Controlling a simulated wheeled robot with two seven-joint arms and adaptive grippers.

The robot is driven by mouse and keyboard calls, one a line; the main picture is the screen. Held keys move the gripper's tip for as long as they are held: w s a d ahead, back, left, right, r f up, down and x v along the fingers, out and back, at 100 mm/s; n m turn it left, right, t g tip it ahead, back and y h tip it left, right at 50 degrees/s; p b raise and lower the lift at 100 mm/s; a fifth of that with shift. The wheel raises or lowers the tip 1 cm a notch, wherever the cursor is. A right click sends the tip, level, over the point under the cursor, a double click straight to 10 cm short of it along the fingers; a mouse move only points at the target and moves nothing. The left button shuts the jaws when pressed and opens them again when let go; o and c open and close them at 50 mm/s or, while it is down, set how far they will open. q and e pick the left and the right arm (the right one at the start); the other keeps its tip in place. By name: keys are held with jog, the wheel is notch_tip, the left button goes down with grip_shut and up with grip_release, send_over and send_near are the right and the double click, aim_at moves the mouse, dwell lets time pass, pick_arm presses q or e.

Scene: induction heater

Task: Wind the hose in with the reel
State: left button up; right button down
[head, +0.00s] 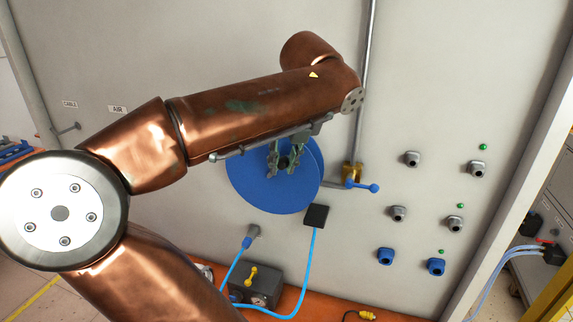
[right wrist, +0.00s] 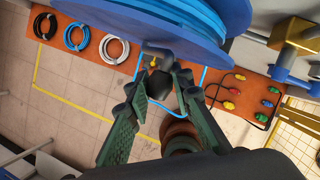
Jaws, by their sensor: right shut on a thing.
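The hose reel is a blue disc (head: 258,196) on the grey wall panel, partly hidden by my arm. Its flange (right wrist: 130,22) and the wound blue hose (right wrist: 205,14) fill the top of the right wrist view. A grey crank arm (right wrist: 152,48) with a black handle (right wrist: 160,86) shows below the flange. My right gripper (head: 285,160), in front of the disc, is shut on the handle; its green fingers (right wrist: 162,80) are on either side of it. Light-blue hose (head: 310,262) hangs from a black box (head: 316,215) beside the reel. My left gripper is not in view.
A vertical grey pipe with a brass valve (head: 352,172) and blue lever (head: 372,188) stands close right of the reel. Grey and blue connectors (head: 398,213) stick out of the panel further right. Below is an orange bench (head: 330,308) with a grey box (head: 258,284).

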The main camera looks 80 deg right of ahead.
jog(key=shift+s+f, duration=0.2)
dwell(0.3)
jog(key=c, duration=1.7)
grip_release()
jog(key=shift+d, duration=0.1)
jog(key=shift+c, duration=0.2)
jog(key=shift+r, duration=0.1)
jog(key=v, duration=1.2)
